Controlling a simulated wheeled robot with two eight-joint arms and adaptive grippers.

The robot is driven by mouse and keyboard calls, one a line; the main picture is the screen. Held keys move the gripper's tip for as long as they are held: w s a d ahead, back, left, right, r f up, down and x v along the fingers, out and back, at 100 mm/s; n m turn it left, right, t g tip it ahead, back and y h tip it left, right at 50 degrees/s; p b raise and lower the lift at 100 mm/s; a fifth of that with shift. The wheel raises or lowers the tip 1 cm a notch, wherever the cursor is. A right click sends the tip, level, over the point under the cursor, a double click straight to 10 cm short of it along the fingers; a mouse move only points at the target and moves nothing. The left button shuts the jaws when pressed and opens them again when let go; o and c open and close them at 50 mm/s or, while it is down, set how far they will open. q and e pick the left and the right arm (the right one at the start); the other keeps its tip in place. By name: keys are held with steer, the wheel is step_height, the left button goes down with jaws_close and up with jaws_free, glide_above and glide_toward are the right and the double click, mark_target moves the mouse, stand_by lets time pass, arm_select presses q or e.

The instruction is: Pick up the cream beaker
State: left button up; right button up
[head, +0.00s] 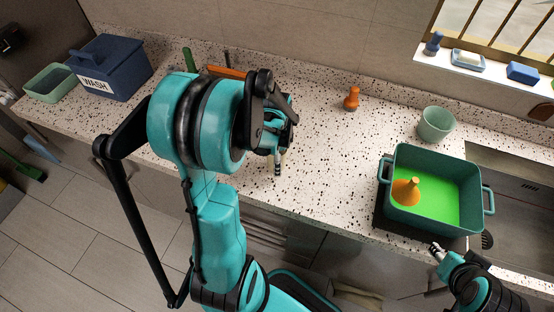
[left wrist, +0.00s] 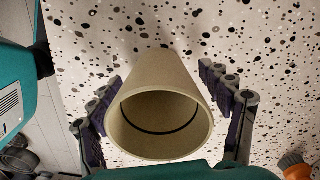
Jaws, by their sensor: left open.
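The cream beaker (left wrist: 165,80) is in the middle of the left wrist view, its round open mouth facing the camera. My left gripper (left wrist: 160,85) is open, with its dark fingers on either side of the beaker. A gap shows between the beaker and the fingers on both sides. In the head view my left gripper (head: 279,160) is over the counter, and I cannot make out the beaker there, behind the arm. My right gripper (head: 437,252) is at the lower right, in front of the counter edge; its jaw opening is unclear.
A teal pot (head: 391,195) with a bright green inside holds an orange funnel (head: 405,191). A pale green cup (head: 437,124) and an orange shaker (head: 351,99) stand behind. A blue WASH box (head: 112,68) and green tub (head: 50,84) are far left. Mid-counter is clear.

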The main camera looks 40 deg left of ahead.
arm_select(q)
steer(key=c, duration=1.3)
steer(key=shift+o, duration=0.2)
steer(key=shift+r+p, duration=0.35)
steer(key=shift+r, duration=0.25)
step_height(320, 180, up, 3)
steer(key=shift+p, duration=0.6)
steer(key=d+r+p, duration=0.2)
steer(key=d+r, duration=0.4)
steer(key=d, duration=0.5)
steer(key=shift+w+d+r+p, duration=0.15)
steer(key=shift+d+r+p, duration=0.15)
steer(key=shift+d+r, duration=0.1)
